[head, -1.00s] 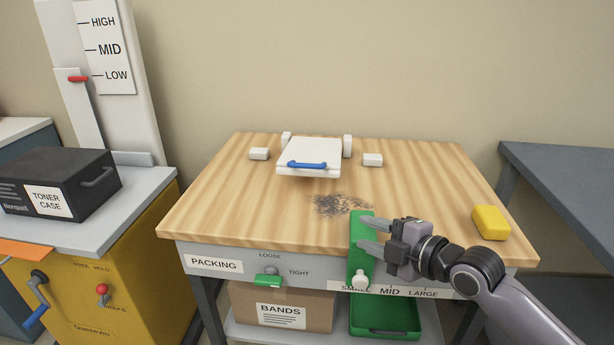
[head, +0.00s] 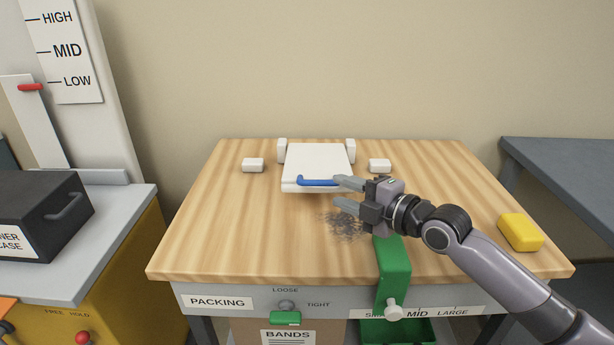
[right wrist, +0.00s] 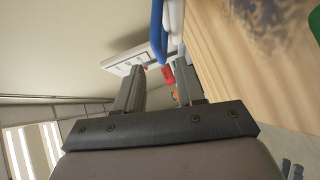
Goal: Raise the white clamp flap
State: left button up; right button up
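The white clamp flap (head: 318,160) lies low on the wooden packing table between two white posts, with a blue handle (head: 318,182) along its front edge. In the right wrist view the blue handle (right wrist: 157,30) shows at the top, just beyond the fingers. My right gripper (head: 345,192) is open, its two fingers apart and pointing left, at the right end of the handle. The upper finger overlaps the handle's end in the head view; I cannot tell whether they touch. Nothing shows between the fingers. My left gripper is not in view.
Small white blocks (head: 253,165) lie either side of the flap. A dark smudge (head: 343,224) marks the wood in front. A green slider (head: 392,262) stands at the front edge, and a yellow block (head: 520,232) lies at the right. The table's left part is clear.

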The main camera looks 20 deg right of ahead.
aim_at(323, 184)
jog(key=shift+x, duration=3.5)
grip_shut()
